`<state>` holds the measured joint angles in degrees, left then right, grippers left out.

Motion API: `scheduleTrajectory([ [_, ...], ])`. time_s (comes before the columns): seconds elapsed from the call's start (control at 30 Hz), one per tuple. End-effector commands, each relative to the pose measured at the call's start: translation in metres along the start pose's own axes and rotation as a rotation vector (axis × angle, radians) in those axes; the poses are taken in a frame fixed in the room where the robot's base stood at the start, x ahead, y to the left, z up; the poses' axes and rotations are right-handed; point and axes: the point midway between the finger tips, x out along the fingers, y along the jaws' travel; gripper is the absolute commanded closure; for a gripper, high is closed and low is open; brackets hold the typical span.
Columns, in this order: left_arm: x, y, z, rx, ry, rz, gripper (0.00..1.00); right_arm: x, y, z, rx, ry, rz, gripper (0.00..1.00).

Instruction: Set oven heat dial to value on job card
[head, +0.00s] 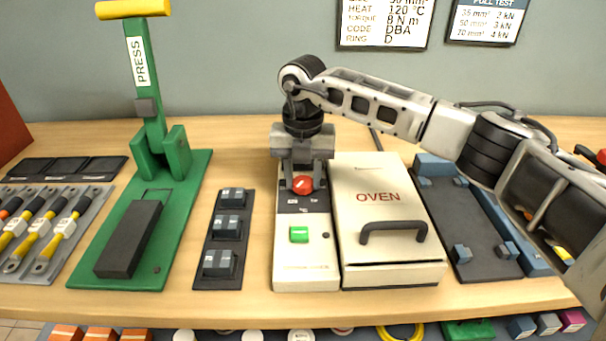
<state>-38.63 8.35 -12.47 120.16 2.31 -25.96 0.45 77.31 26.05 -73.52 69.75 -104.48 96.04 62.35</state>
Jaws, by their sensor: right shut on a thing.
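The oven (385,185) is a cream box with red lettering and a dark handle, standing in the middle of the table. Its control panel (305,255) is on its left side, with a green button (299,234) and a red dial (302,184). My right gripper (302,181) points down at the top of the panel and is shut on the red dial. The gripper hides part of the dial and the marks behind it. The job card (385,22) on the wall reads HEAT 120 °C; its top is cut off. My left gripper is not in view.
A green press (185,200) with a yellow handle stands left. A dark rack (222,240) of small blocks sits between press and oven. A tool tray (50,230) lies far left, and a dark fixture (465,230) stands right, under my right arm.

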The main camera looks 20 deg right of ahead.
Motion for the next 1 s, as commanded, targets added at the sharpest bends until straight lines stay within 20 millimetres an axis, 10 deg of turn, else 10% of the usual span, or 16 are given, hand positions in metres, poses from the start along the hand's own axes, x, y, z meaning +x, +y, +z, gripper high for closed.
scheduleTrajectory([
  [0.3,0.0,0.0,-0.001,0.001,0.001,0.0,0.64,-0.002,0.0,0.001,0.002,-0.004,0.002,0.86],
  [0.33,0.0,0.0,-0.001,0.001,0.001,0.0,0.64,-0.002,0.0,0.001,0.001,-0.004,0.002,0.55],
  [0.4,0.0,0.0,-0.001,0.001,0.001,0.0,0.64,-0.002,0.0,0.001,0.001,-0.003,0.002,0.41],
  [0.77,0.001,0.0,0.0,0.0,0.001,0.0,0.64,-0.006,0.0,0.001,0.0,-0.003,0.002,0.41],
  [1.0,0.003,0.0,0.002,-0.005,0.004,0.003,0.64,-0.049,0.001,0.001,0.001,-0.006,0.005,0.41],
])
